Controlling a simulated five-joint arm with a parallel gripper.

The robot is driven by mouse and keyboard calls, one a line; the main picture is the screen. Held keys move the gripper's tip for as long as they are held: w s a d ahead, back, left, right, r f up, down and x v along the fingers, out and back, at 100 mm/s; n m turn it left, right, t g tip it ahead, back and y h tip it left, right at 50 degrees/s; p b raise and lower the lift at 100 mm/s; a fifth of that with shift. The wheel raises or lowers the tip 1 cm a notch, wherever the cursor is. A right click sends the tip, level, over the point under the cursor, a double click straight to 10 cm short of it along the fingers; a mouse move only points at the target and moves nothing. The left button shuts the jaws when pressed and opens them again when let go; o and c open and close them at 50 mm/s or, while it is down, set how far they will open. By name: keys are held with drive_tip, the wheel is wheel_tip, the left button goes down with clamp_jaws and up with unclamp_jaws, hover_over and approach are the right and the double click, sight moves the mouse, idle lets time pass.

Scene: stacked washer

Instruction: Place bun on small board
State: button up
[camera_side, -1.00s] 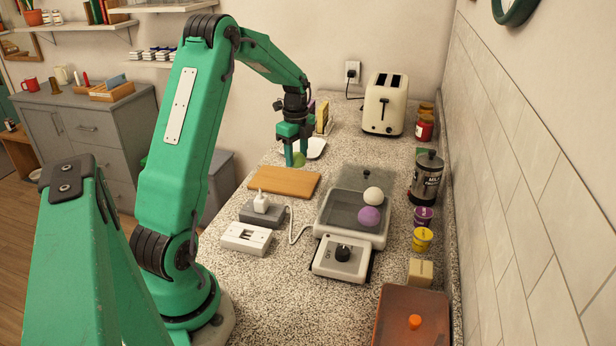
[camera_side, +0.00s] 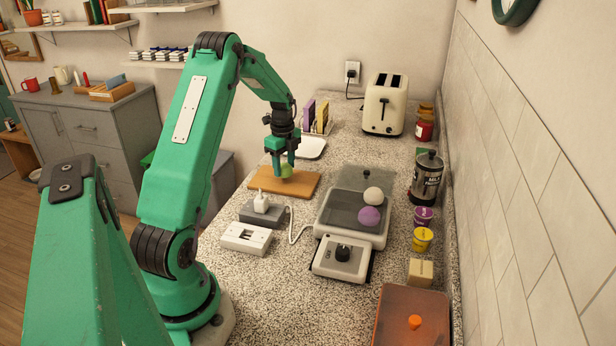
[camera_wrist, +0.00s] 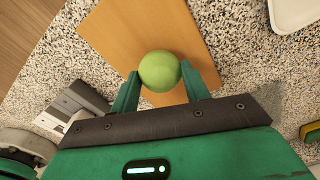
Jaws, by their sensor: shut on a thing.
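A green round bun (camera_side: 287,171) is between the fingers of my gripper (camera_side: 283,172), which is shut on it.
A steamer-like appliance (camera_side: 343,258) holds a white ball (camera_side: 373,195) and a purple ball (camera_side: 369,216). A white plate (camera_side: 311,147) lies behind the board. The board's left part is clear.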

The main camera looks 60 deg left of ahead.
sight(285, 164)
drive_tip(key=shift+f, duration=0.6)
drive_tip(key=shift+f, duration=0.2)
drive_tip(key=o, duration=1)
drive_tip(key=shift+r, duration=0.1)
wheel_tip(285, 164, up, 12)
drive_tip(key=shift+d+r, duration=0.1)
drive_tip(key=shift+r, duration=0.05)
